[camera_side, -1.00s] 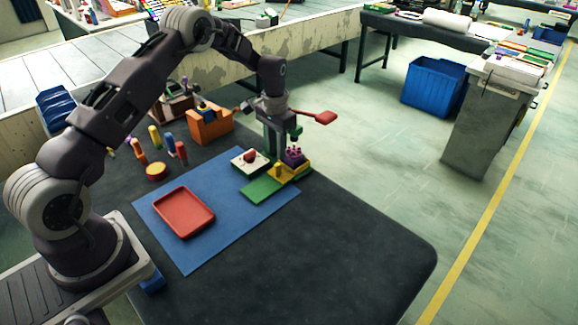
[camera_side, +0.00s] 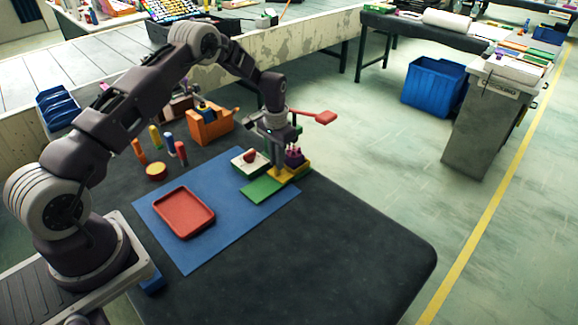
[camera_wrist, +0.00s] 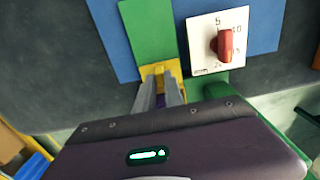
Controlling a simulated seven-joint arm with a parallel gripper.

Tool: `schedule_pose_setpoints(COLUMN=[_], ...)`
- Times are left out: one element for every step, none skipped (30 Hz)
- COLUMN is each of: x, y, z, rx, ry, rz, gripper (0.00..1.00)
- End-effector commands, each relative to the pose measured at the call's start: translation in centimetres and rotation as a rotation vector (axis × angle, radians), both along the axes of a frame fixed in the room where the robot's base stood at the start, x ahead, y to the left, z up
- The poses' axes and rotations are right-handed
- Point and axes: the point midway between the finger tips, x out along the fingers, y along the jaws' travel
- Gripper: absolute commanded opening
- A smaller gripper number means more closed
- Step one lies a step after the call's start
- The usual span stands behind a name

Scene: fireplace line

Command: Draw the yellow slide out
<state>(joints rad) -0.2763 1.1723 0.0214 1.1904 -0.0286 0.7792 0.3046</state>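The yellow slide (camera_side: 294,171) sits at the far end of a green board (camera_side: 264,188), at the edge of the blue mat. In the wrist view the yellow slide (camera_wrist: 163,69) lies at the end of the green board (camera_wrist: 148,30). My gripper (camera_side: 281,173) points down at the slide, where its small yellow peg is mostly hidden. In the wrist view my two grey fingers (camera_wrist: 160,80) stand close together, one on each side of the yellow peg. A narrow gap shows between them; I cannot tell whether they press on the peg.
A white dial plate with a red knob (camera_wrist: 226,44) lies beside the board. Purple pieces (camera_side: 294,155) stand close behind the slide, and a red paddle (camera_side: 322,118) juts out behind. A red tray (camera_side: 184,212) lies on the blue mat (camera_side: 215,245). The dark table's front right is clear.

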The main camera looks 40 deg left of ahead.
Motion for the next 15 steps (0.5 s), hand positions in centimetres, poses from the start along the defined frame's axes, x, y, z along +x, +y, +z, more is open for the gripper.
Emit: schedule_pose_setpoints(x=[0.0,0.0,-0.1,-0.1,-0.3,-0.6,-0.8,-1.0,-1.3,-1.5,-1.7,-2.0,-2.2,-2.5,-2.7], y=[0.0,0.0,0.0,0.0,0.1,0.1,0.1,0.1,0.1,0.1,0.1,0.1,0.1,0.1,0.1], z=[0.0,0.0,0.0,0.0,0.0,0.0,0.0,0.0,0.0,0.0,0.0,0.0,0.0,0.0,0.1], rx=[0.001,0.001,0.001,0.001,0.000,0.000,0.001,0.001,0.001,0.001,0.001,0.000,0.001,0.001,0.001], ry=[0.000,0.000,0.000,0.000,0.001,0.002,0.001,0.002,0.002,0.002,0.001,0.003,0.002,0.001,0.001], rz=[0.000,0.000,0.000,0.001,0.001,0.001,0.001,0.001,0.001,0.001,0.002,0.002,0.002,0.002,0.001], gripper=[0.00,0.00,0.00,0.00,0.00,0.00,0.00,0.00,0.00,0.00,0.00,0.00,0.00,0.00,0.00])
